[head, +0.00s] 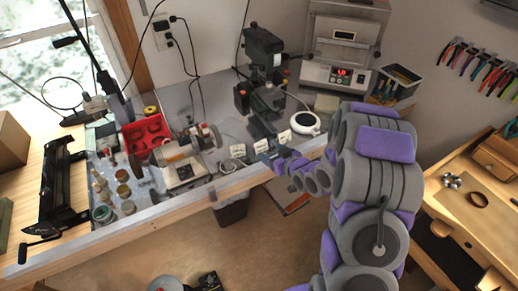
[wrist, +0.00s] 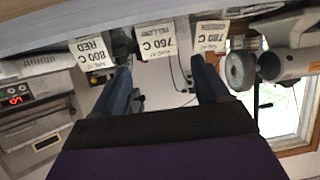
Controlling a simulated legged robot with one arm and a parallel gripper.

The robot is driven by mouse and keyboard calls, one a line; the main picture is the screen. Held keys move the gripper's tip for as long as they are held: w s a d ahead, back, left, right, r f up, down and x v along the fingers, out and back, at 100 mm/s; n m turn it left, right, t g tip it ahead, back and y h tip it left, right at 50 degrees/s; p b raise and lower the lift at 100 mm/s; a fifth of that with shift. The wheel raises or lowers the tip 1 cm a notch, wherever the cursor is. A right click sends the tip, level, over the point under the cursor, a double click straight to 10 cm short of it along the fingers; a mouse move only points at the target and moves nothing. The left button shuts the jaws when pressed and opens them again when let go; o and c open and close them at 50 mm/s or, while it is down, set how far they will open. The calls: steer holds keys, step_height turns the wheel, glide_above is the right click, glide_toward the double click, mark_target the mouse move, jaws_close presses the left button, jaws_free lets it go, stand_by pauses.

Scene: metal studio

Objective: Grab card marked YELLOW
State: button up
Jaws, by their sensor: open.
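Three small white cards stand in a row along the bench's front edge. The wrist picture is upside down. The card marked YELLOW, 760 C (wrist: 156,40), is the middle one, also in the head view (head: 261,146). The RED 800 C card (wrist: 92,52) is at left in the wrist view and at right in the head view (head: 285,136). The 780 C card (wrist: 210,36) is on the other side (head: 237,150); its colour word is unclear. My gripper (wrist: 160,64) is open and empty, its blue fingers spread either side of the YELLOW card's line. In the head view it (head: 271,157) is just before the cards.
A bench grinder (head: 180,158) stands left of the cards, also in the wrist view (wrist: 275,66). A black drill-press-like machine (head: 264,85) and a round white device (head: 305,122) are behind them. A red tray (head: 146,135) and several jars are farther left.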

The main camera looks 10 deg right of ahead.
mark_target(261, 144)
steer(key=b+x, duration=0.1)
steer(key=x, duration=0.5)
steer(key=shift+f, duration=0.1)
steer(key=shift+r+b+x, duration=0.15)
steer(key=shift+b+x, duration=0.25)
steer(key=shift+x, duration=1.1)
steer(key=shift+r+b+x, duration=0.15)
steer(key=shift+b+x, duration=0.2)
steer(key=shift+x, duration=1.1)
steer(key=shift+w, duration=0.15)
steer(key=shift+d+r, duration=0.1)
steer(key=c, duration=0.7)
